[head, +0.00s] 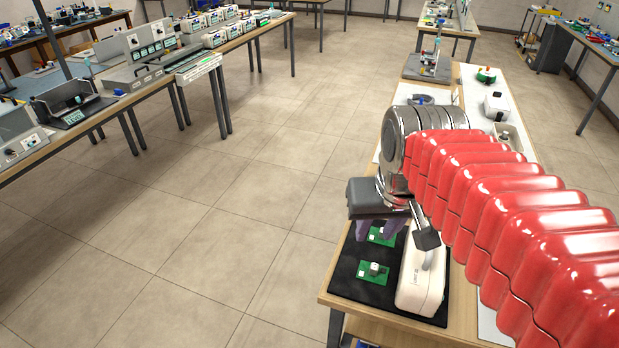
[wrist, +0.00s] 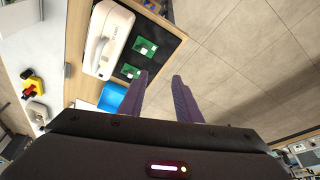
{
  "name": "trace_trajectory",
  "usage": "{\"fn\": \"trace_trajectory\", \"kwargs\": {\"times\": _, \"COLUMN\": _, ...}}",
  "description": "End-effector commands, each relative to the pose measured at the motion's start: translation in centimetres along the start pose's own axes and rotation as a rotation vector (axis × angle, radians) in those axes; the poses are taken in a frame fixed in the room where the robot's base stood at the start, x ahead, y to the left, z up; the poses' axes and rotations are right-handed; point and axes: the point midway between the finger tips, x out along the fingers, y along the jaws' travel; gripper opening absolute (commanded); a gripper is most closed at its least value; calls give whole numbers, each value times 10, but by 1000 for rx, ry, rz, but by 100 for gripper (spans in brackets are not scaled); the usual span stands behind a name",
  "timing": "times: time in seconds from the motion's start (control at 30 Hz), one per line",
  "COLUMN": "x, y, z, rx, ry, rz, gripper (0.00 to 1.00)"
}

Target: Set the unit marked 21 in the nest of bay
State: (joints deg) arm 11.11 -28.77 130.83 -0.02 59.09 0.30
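A white unit with a handle-like top (head: 422,275) lies on a black mat (head: 345,283) at the near end of the right-hand table; its small marking is unreadable. It also shows in the wrist view (wrist: 103,58). I cannot tell whether it is the unit marked 21. My gripper (head: 378,228) is above the mat, left of the white unit, partly hidden by its own body. In the wrist view my gripper (wrist: 162,76) has its two purple fingers apart, with nothing between them. I cannot tell which nest is the bay's.
Two green boards (head: 372,272) (wrist: 145,47) lie on the mat beside the unit. A blue bin (wrist: 112,97) shows near the fingers. Left benches carry grey instruments, including one with a black cradle (head: 72,100). The tiled floor (head: 215,210) between is clear.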

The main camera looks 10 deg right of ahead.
Motion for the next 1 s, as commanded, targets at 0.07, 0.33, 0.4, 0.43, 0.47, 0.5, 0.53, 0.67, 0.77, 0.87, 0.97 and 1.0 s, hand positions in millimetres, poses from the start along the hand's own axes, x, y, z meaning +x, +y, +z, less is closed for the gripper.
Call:
{"fn": "trace_trajectory", "kwargs": {"times": 0.07, "x": -1, "y": -11, "z": 10, "rx": -35, "ry": 27, "rz": -12, "gripper": 31}}
{"fn": "trace_trajectory", "kwargs": {"times": 0.33, "x": 0, "y": -41, "z": 41, "rx": -135, "ry": 118, "rz": -54, "gripper": 31}}
{"fn": "trace_trajectory", "kwargs": {"times": 0.4, "x": 0, "y": -46, "z": 47, "rx": -156, "ry": 136, "rz": -64, "gripper": 31}}
{"fn": "trace_trajectory", "kwargs": {"times": 0.43, "x": 1, "y": -48, "z": 50, "rx": -163, "ry": 142, "rz": -68, "gripper": 31}}
{"fn": "trace_trajectory", "kwargs": {"times": 0.47, "x": 2, "y": -50, "z": 52, "rx": -169, "ry": 148, "rz": -71, "gripper": 31}}
{"fn": "trace_trajectory", "kwargs": {"times": 0.5, "x": 2, "y": -52, "z": 54, "rx": -175, "ry": 155, "rz": -74, "gripper": 31}}
{"fn": "trace_trajectory", "kwargs": {"times": 0.53, "x": 2, "y": -52, "z": 55, "rx": -179, "ry": 159, "rz": -76, "gripper": 31}}
{"fn": "trace_trajectory", "kwargs": {"times": 0.67, "x": 3, "y": -54, "z": 57, "rx": -184, "ry": 163, "rz": -79, "gripper": 31}}
{"fn": "trace_trajectory", "kwargs": {"times": 0.77, "x": 3, "y": -54, "z": 57, "rx": -184, "ry": 162, "rz": -78, "gripper": 31}}
{"fn": "trace_trajectory", "kwargs": {"times": 0.87, "x": 3, "y": -54, "z": 56, "rx": -184, "ry": 162, "rz": -78, "gripper": 31}}
{"fn": "trace_trajectory", "kwargs": {"times": 0.97, "x": 2, "y": -54, "z": 56, "rx": -183, "ry": 162, "rz": -78, "gripper": 31}}
{"fn": "trace_trajectory", "kwargs": {"times": 1.0, "x": 2, "y": -54, "z": 56, "rx": -183, "ry": 162, "rz": -78, "gripper": 31}}
